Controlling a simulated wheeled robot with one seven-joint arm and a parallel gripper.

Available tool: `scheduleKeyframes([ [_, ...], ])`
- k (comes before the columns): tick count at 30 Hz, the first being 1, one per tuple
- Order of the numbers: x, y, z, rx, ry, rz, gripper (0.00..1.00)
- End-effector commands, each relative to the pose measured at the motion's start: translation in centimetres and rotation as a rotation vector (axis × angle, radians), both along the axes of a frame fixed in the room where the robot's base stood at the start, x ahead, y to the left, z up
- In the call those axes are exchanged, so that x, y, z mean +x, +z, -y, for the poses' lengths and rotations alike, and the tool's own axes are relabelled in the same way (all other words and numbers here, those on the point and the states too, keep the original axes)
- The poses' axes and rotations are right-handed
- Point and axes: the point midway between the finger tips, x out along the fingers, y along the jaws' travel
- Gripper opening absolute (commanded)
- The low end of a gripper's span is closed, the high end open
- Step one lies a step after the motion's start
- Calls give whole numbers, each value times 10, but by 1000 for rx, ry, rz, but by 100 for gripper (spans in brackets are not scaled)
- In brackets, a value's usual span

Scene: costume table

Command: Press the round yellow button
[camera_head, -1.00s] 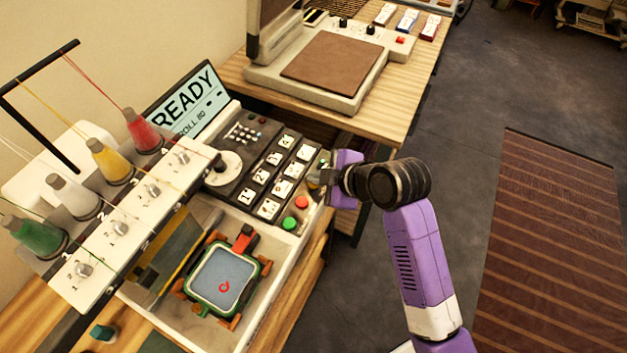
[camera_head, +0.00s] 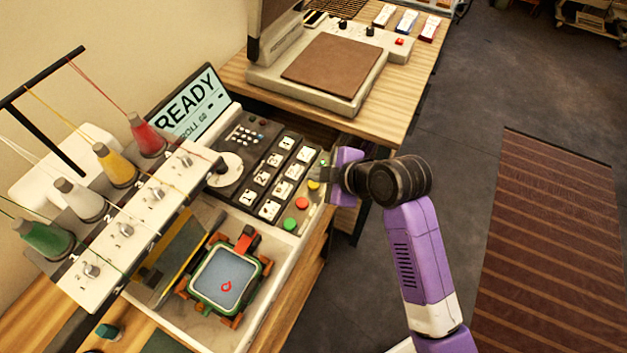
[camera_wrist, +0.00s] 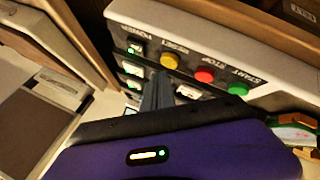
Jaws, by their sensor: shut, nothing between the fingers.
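The round yellow button (camera_head: 313,185) is on the right edge of the sewing machine's control panel (camera_head: 262,165). In the wrist view the yellow button (camera_wrist: 169,61) sits under the label RESET, left of the red and green buttons. My gripper (camera_head: 322,174) is shut and empty, just beyond the yellow button in the head view. In the wrist view its dark fingertips (camera_wrist: 160,78) are over the panel, just below the yellow button in the picture. I cannot tell whether they touch the panel; the button's face is uncovered.
A red button (camera_wrist: 204,75) and a green button (camera_wrist: 237,88) stand close by in the row. White lit keys (camera_head: 285,143) lie beside the fingers. Thread cones (camera_head: 146,135) and a hooped frame (camera_head: 224,277) are left. A heat press (camera_head: 333,65) stands on the table behind.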

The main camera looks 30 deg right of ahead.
Motion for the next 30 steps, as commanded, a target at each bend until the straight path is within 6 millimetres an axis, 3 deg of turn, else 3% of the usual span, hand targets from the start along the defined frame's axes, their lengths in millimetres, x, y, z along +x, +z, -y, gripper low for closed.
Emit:
scheduleKeyframes([
  [5, 0, 5, 0, 0, 0, 0, 0],
  [20, 0, 49, 0, 0, 0, 0, 0],
  [30, 0, 50, 0, 0, 0, 0, 0],
])
